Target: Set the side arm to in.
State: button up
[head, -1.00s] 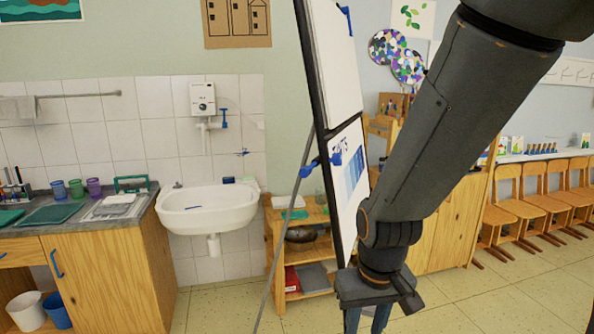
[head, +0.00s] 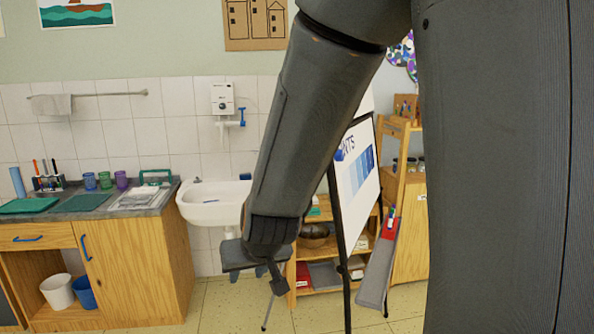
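The flip chart easel (head: 357,178) stands right of the sink, tilted, with a white sheet bearing blue blocks. My arm hides its left and upper parts. A small blue fitting (head: 339,155) shows at the sheet's left edge. I cannot make out the side arm or tell whether it is in or out.
The white sink (head: 208,205) and wooden counter (head: 130,260) stand left. A low wooden shelf (head: 322,222) is behind the easel. Some floor is clear below. My own body blocks the right side.

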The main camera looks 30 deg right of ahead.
jog(key=w+d+r+m+t+h, duration=0.1)
jog(key=w+d+r+t+h, duration=0.1)
jog(key=w+r+t, duration=0.3)
jog(key=s+d+r+m+h, duration=0.1)
jog(key=d+r+m+h, duration=0.2)
jog(key=d+r+h, duration=0.3)
jog(key=s+d+r+m+h, duration=0.1)
jog(key=d+r+m+h, duration=0.25)
jog(key=r+h, duration=0.4)
jog(key=shift+g+y, duration=0.4)
jog(key=shift+y, duration=0.15)
jog(key=x, duration=0.2)
jog(key=p+x, duration=0.1)
jog(key=x, duration=0.2)
jog(key=r+x, duration=0.1)
jog(key=x, duration=0.1)
jog(key=shift+d+p, duration=0.4)
jog(key=shift+d, duration=0.1)
jog(key=shift+c, duration=0.3)
grip_shut()
